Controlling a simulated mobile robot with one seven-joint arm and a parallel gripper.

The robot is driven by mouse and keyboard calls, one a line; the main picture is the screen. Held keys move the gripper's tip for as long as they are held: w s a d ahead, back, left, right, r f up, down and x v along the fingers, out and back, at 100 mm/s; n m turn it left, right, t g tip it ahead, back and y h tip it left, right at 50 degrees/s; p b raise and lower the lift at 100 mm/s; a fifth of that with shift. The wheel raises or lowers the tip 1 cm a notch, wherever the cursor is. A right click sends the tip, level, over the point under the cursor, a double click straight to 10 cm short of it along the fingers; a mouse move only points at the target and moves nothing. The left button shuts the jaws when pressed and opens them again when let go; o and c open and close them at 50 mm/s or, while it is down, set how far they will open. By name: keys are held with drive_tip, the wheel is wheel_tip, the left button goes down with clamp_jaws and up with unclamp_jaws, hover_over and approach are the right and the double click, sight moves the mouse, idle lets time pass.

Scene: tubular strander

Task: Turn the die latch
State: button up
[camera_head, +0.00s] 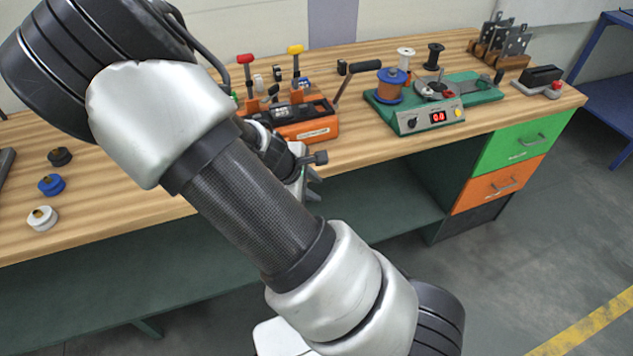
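The orange machine (306,128) stands on the wooden bench behind my arm. It has a red-knobbed lever (246,70), a yellow-knobbed lever (296,60) and a long black-ended handle (350,75) slanting up to the right. I cannot pick out the die latch for certain; my arm covers the machine's left and lower front. My gripper (311,174) shows only in part beyond my forearm, just in front of the machine's front side near the bench's front edge. Its fingers are small and partly hidden, so I cannot tell whether it is open or whether it touches anything.
Right of the machine stands a green unit (433,103) with a copper spool (391,86) and a red display. A black block with a red button (541,82) sits farther right. Black, blue (51,185) and white pucks lie at left. The bench's front middle is bare.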

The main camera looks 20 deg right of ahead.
drive_tip(key=shift+s+a+r+m+y, duration=0.2)
drive_tip(key=shift+a+m+y, duration=0.1)
drive_tip(key=shift+y, duration=0.1)
